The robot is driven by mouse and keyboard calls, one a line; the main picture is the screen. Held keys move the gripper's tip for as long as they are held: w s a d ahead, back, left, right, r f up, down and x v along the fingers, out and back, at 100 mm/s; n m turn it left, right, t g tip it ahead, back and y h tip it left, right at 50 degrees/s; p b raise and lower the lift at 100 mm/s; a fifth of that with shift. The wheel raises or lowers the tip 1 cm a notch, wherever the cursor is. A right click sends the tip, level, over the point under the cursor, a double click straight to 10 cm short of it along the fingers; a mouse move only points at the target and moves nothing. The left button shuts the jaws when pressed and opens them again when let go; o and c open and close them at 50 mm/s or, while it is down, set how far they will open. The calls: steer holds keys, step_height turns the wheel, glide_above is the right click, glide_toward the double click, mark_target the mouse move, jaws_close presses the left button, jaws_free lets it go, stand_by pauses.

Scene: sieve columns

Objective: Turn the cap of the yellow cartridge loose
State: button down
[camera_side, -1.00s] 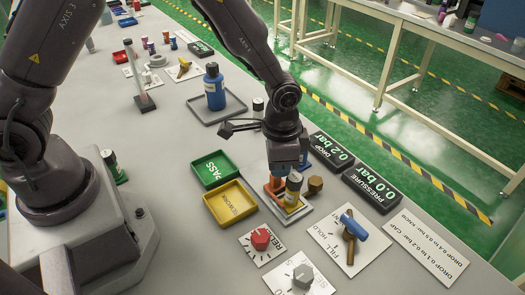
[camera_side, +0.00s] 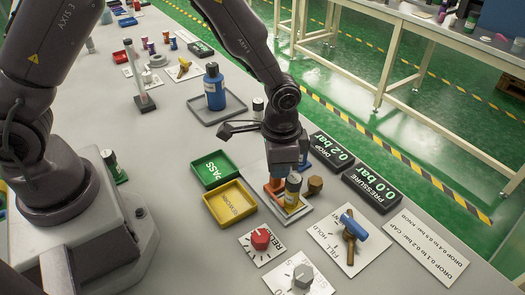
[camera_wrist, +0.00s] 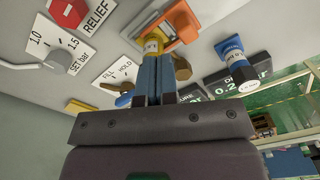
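The yellow cartridge (camera_side: 292,190), with a dark cap and a pale band, stands upright at the orange clamp (camera_side: 273,188) on a small plate in the side view. My gripper (camera_side: 284,172) points down right beside the cartridge, close behind it in that view. In the wrist view, the two blue fingers of my gripper (camera_wrist: 156,58) lie close together, with the yellow of the cartridge (camera_wrist: 153,43) at their tips. The fingers hide part of the cartridge. I cannot tell whether they grip it or only stand beside it.
A brown hex knob (camera_side: 315,185) is just right of the cartridge. The pressure display (camera_side: 372,188) reads 0.0 bar and the drop display (camera_side: 331,148) 0.2 bar. Green pass (camera_side: 234,177) and yellow rework (camera_side: 252,212) trays lie left.

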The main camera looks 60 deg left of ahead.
steer(key=shift+s+d+f, duration=0.3)
steer(key=shift+s+d, duration=0.15)
steer(key=shift+d, duration=0.1)
steer(key=shift+s+d+f, duration=0.3)
steer(key=shift+s+d, duration=0.1)
steer(key=shift+d, duration=0.3)
steer(key=shift+s, duration=0.1)
steer(key=shift+s+a, duration=0.15)
steer(key=shift+a, duration=0.15)
step_height(320, 180, up, 6)
steer(key=shift+a+r, duration=0.15)
steer(key=shift+a, duration=0.05)
steer(key=shift+w, duration=0.25)
